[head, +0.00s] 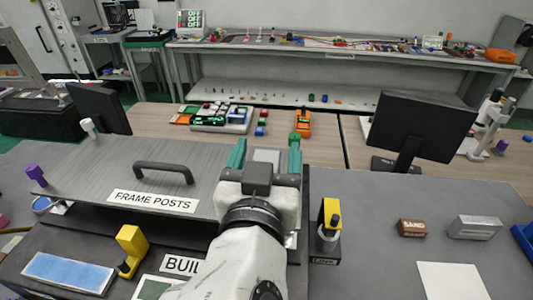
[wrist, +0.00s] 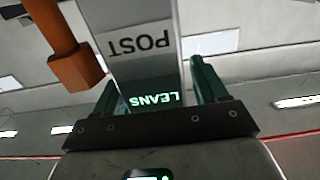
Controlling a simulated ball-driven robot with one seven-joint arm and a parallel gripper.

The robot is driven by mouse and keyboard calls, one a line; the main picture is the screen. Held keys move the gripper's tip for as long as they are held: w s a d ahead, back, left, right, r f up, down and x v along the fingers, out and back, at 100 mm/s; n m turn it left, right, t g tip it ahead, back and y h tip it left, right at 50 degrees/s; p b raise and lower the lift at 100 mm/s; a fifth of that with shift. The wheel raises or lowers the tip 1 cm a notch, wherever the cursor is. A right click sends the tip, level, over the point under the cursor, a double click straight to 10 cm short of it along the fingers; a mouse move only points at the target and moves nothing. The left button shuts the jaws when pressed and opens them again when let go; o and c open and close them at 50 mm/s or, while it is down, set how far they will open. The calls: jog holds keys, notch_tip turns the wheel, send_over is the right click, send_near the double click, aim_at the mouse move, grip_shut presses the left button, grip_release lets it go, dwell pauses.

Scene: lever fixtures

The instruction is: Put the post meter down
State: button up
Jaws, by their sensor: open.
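The post meter (wrist: 138,62) is a grey block in the wrist view, with an upside-down POST label and a lit display reading LEANS. My gripper (wrist: 157,82) is open, with one green finger on each side of the meter. I cannot tell whether either finger touches it. In the head view my gripper (head: 266,150) is at the middle, near the right end of the grey FRAME POSTS panel (head: 110,165). A grey piece shows between its fingers there. What supports the meter is hidden.
A dark handle (head: 163,170) rises from the panel. A yellow lever (head: 331,213) stands right of my arm, another (head: 131,247) at left. A brown SAND block (head: 412,228) and grey block (head: 474,227) lie at right. An orange-brown part (wrist: 76,68) is close beside the meter.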

jog(key=s+b, duration=0.2)
jog(key=s, duration=1)
jog(key=shift+a, duration=0.2)
